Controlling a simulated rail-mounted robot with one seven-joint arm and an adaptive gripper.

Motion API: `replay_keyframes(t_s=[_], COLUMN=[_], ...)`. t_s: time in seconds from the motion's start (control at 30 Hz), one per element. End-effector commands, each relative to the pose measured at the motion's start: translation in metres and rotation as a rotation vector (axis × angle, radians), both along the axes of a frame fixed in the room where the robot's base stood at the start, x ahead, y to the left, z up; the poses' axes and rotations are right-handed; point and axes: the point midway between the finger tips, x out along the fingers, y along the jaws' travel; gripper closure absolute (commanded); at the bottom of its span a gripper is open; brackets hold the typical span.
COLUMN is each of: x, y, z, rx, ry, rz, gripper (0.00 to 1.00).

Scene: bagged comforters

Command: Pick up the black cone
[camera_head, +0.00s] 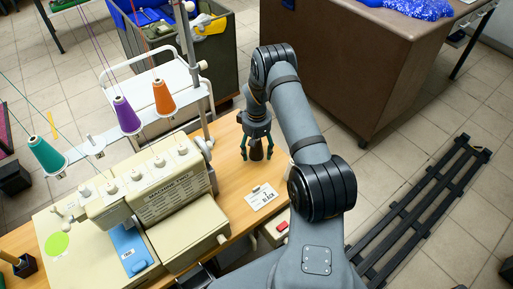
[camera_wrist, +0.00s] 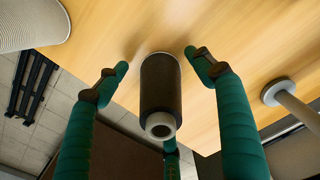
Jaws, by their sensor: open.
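The black cone (camera_wrist: 160,85) stands on the wooden table (camera_wrist: 110,25), with a pale ring at its near end in the wrist view. My gripper (camera_wrist: 156,60) is open, with teal fingers to the left and right of the cone and a third finger below it in the picture. Gaps show between the side fingers and the cone; whether the third finger touches it is unclear. In the head view my gripper (camera_head: 256,155) points down around the dark cone (camera_head: 257,152) near the table's far edge, and the fingers partly hide it.
A sewing machine (camera_head: 160,190) stands left of my gripper. Teal (camera_head: 48,157), purple (camera_head: 127,116) and orange (camera_head: 163,97) cones sit on its thread stand. A white card (camera_head: 261,197) lies nearby. The wrist view shows a pale rod with a disc (camera_wrist: 277,92) at right.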

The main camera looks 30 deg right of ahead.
Motion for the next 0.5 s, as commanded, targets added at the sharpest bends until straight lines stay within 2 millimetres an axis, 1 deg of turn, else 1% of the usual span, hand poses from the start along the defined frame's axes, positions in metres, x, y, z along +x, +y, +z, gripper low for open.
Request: replay_keyframes(t_s=[0.17,0.5], x=[0.0006,0.0006], y=[0.0003,0.0003], z=[-0.0002,0.0001], rx=[0.0,0.0], ry=[-0.001,0.0], rz=[0.001,0.001], gripper=[0.32,0.52])
